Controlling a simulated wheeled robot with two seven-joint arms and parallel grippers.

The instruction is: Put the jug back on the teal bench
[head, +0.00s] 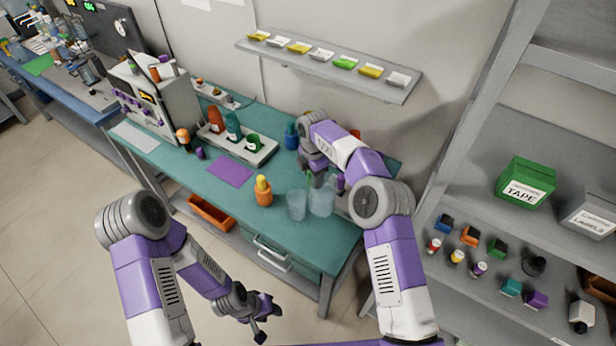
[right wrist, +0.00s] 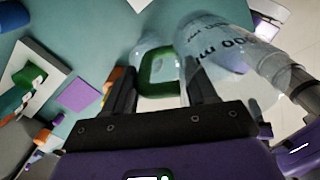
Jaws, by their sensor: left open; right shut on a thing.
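The clear jug (head: 322,201) with a green handle is at the right part of the teal bench (head: 326,238). My right gripper (head: 323,180) is shut on the jug's green handle; the right wrist view shows the handle (right wrist: 160,72) between the fingers and the jug's clear, marked wall (right wrist: 222,40) beside them. The jug is at or just above the bench top; I cannot tell whether it touches. My left gripper (head: 264,322) is open and empty, low over the floor in front of the bench.
A clear beaker (head: 297,206) stands close to the jug's left, and an orange bottle (head: 264,192) is further left. A purple mat (head: 231,170) and a white tray (head: 262,155) with bottles lie beyond. The bench's front right corner is clear. A grey shelf (head: 450,225) stands at right.

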